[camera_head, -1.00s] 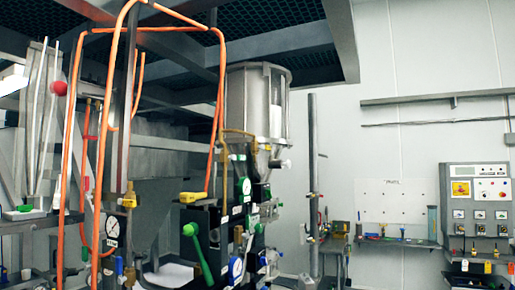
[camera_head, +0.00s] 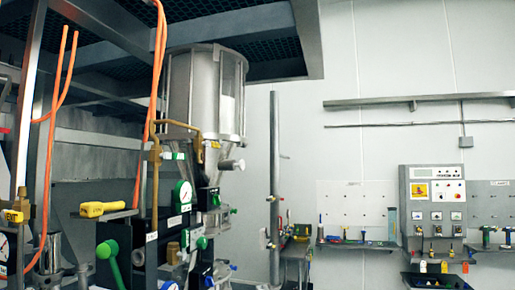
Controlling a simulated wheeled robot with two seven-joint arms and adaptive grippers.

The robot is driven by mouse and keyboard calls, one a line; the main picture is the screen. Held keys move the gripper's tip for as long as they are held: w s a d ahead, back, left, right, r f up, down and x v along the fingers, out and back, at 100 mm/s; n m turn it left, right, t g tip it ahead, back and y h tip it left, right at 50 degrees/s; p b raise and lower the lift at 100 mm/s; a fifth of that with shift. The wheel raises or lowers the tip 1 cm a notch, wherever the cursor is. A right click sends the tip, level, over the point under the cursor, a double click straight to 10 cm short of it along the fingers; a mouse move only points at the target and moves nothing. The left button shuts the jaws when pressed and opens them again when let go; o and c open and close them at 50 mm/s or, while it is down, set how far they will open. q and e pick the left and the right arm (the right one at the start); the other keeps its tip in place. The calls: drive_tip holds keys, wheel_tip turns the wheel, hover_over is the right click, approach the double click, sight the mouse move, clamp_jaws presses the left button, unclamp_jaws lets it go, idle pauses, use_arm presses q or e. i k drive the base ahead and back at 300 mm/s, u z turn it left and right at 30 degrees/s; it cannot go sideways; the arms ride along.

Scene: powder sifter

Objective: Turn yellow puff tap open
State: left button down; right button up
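A yellow tap handle (camera_head: 102,208) sits on top of the dark block at the lower left, lying roughly level; any lettering on it is too small to read. I cannot tell from lettering which one is the puff tap. Neither of my grippers shows in the head view.
A green-handled lever (camera_head: 112,262) stands below the yellow handle. Orange hoses (camera_head: 157,60) hang in front. A control panel (camera_head: 432,205) stands on the right. Open floor is not visible.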

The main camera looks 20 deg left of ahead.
sight(214, 144)
drive_tip(key=z, duration=0.1)
drive_tip(key=i, duration=0.65)
drive_tip(key=u, duration=0.8)
drive_tip(key=i, duration=0.6)
drive_tip(key=u, duration=0.65)
